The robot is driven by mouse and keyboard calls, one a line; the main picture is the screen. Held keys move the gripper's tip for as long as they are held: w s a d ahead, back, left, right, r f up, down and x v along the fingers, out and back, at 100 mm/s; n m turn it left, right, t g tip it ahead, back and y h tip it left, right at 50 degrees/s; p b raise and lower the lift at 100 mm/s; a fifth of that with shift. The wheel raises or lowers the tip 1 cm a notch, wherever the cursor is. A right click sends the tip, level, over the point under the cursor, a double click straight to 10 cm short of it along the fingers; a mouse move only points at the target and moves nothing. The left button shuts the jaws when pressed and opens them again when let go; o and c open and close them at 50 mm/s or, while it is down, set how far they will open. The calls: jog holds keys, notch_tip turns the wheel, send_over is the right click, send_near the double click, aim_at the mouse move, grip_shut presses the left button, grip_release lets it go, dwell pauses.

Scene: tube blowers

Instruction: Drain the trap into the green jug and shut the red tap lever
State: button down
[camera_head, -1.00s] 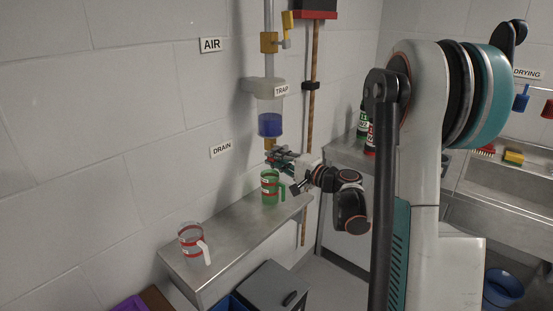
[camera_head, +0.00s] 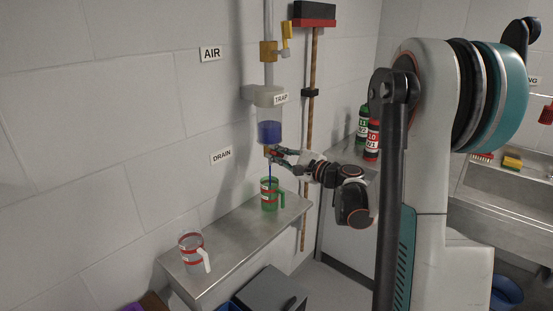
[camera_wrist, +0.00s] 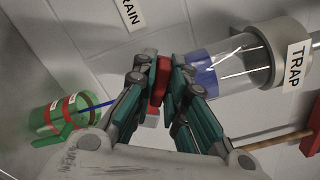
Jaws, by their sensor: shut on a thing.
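The trap (camera_head: 269,115) is a clear cylinder on the wall pipe with blue liquid in its lower part; it also shows in the wrist view (camera_wrist: 236,62). The green jug (camera_head: 269,196) stands upright on the metal shelf right below the trap, and it shows at the left of the wrist view (camera_wrist: 50,115). A thin blue stream runs from the trap's outlet down into the jug. My gripper (camera_head: 275,153) is at the outlet under the trap. In the wrist view its fingers are shut on the red tap lever (camera_wrist: 159,80).
A clear jug with red bands and a white handle (camera_head: 194,252) stands on the left of the metal shelf (camera_head: 232,232). A broom (camera_head: 314,92) hangs to the right. Bottles (camera_head: 371,140) stand farther right.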

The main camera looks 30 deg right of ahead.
aim_at(274, 142)
jog(key=m, duration=0.1)
jog(key=d+r+m, duration=0.1)
jog(key=shift+w+r+m, duration=0.1)
jog(key=shift+w+m, duration=0.05)
jog(key=shift+m, duration=0.25)
jog(key=shift+w+d+r+m+p, duration=0.15)
jog(key=shift+d+r+m+p, duration=0.15)
jog(key=shift+m, duration=0.5)
jog(key=shift+w+d+r+m+p, duration=0.15)
jog(key=shift+d+m, duration=0.2)
jog(key=shift+m, duration=0.45)
jog(key=c, duration=1.7)
grip_release()
jog(key=shift+d, duration=0.1)
jog(key=v, duration=1.2)
jog(key=shift+r, duration=0.1)
